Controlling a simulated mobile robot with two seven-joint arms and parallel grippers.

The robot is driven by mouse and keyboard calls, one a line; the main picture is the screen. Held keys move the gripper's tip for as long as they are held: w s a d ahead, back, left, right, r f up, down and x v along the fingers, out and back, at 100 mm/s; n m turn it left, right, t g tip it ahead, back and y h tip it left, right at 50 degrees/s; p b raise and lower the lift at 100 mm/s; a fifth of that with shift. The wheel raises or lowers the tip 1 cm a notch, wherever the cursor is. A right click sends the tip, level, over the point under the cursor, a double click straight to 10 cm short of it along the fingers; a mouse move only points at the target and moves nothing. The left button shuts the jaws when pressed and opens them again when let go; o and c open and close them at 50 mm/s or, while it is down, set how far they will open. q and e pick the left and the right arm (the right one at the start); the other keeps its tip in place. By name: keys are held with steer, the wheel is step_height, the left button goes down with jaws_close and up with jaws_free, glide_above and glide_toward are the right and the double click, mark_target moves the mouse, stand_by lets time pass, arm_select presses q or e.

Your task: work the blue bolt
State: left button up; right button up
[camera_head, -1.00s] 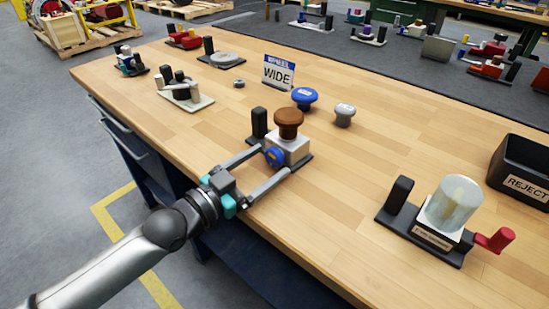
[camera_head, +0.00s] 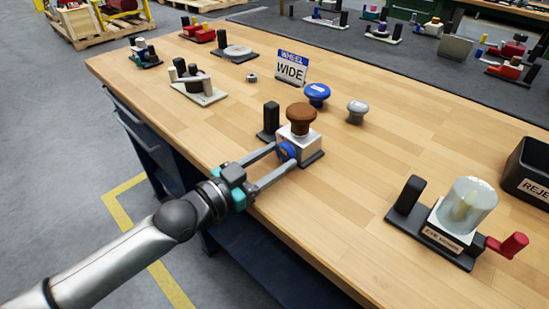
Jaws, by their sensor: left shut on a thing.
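The blue bolt (camera_head: 286,151) sticks out of the near side of a white valve block (camera_head: 301,147) that has a brown knob (camera_head: 301,117) on top. The block stands on a dark base plate with a black post (camera_head: 270,121) at its left. My left gripper (camera_head: 284,156) reaches in from the table's front edge. Its two long grey fingers are shut on the blue bolt, one on each side. The fingers partly hide the bolt's sides. My right gripper is not in view.
A blue knob (camera_head: 317,94), a grey knob (camera_head: 357,111) and a sign (camera_head: 291,68) reading "WHEEL WIDE" stand behind the valve. At right are a fixture with a clear dome (camera_head: 467,205) and red handle, and a black reject bin (camera_head: 528,172). Bare wood lies between.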

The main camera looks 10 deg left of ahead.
arm_select(q)
steer(key=shift+c, duration=0.7)
jaws_close()
steer(key=shift+r+n+p, duration=0.1)
steer(key=shift+n+p, duration=0.45)
steer(key=shift+n, duration=0.05)
steer(key=shift+n+p, duration=0.3)
steer(key=shift+n, duration=0.5)
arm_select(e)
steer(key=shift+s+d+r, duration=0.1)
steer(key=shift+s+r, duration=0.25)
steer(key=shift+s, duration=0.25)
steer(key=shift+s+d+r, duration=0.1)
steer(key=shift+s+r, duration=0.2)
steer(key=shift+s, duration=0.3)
arm_select(q)
steer(key=o, duration=1.3)
jaws_free()
steer(key=shift+o, duration=0.2)
